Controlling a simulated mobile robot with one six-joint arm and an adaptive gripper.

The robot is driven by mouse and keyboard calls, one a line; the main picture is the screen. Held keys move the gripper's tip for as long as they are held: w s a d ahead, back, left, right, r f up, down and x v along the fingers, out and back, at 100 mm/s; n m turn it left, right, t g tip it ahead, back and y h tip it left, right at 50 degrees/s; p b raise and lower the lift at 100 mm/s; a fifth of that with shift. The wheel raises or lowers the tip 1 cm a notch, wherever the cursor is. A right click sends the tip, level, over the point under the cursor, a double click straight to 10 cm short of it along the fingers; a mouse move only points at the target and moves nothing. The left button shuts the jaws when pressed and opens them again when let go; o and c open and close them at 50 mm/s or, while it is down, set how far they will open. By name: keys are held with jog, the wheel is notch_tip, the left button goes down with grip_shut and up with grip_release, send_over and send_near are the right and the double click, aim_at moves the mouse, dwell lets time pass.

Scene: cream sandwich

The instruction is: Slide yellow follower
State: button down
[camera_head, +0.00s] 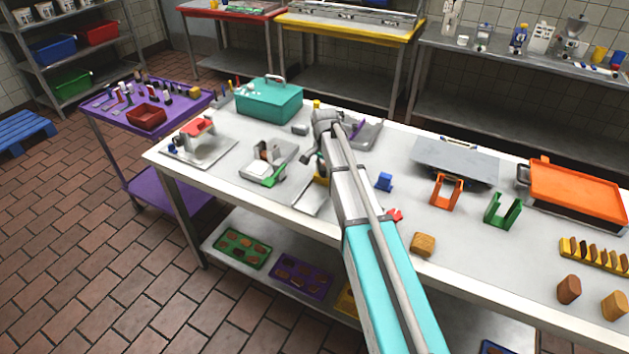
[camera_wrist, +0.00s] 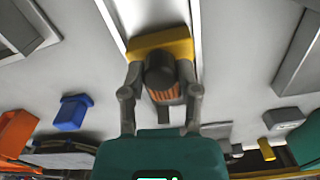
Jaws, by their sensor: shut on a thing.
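The yellow follower (camera_wrist: 178,44) sits in a pale metal channel in the wrist view. A dark round knob (camera_wrist: 160,68) with an orange ribbed part stands on it. My gripper (camera_wrist: 160,88) is shut on the knob, one grey finger on each side. In the head view the follower (camera_head: 321,180) is a small yellow patch, mostly hidden behind my arm. The metal channel (camera_head: 306,202) runs from it towards the table's front edge. My gripper is largely hidden there by my own arm.
Left of the channel is a grey fixture with a green part (camera_head: 272,176). A teal box (camera_head: 270,101) stands behind it. To the right are a blue block (camera_head: 384,181), an orange stand (camera_head: 447,190) and a green stand (camera_head: 503,210). A wooden-coloured block (camera_head: 423,245) lies near the front edge.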

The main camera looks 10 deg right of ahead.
jog(key=w+d, duration=0.1)
jog(key=w, duration=0.1)
jog(key=w+d, duration=0.2)
jog(key=shift+w+d, duration=0.1)
jog(key=shift+w, duration=0.15)
jog(key=shift+c, duration=1.7)
grip_release()
jog(key=shift+s, duration=0.1)
jog(key=s+a, duration=0.3)
jog(key=s, duration=0.1)
jog(key=s+a, duration=0.3)
jog(key=s, duration=0.1)
jog(key=s+a+r+p, duration=0.1)
jog(key=s+a, duration=0.2)
jog(key=s, duration=0.2)
jog(key=shift+s+a, duration=0.1)
jog(key=shift+a, duration=0.25)
notch_tip(320, 180, up, 13)
jog(key=p, duration=1.3)
jog(key=shift+f, duration=0.1)
jog(key=shift+d, duration=0.1)
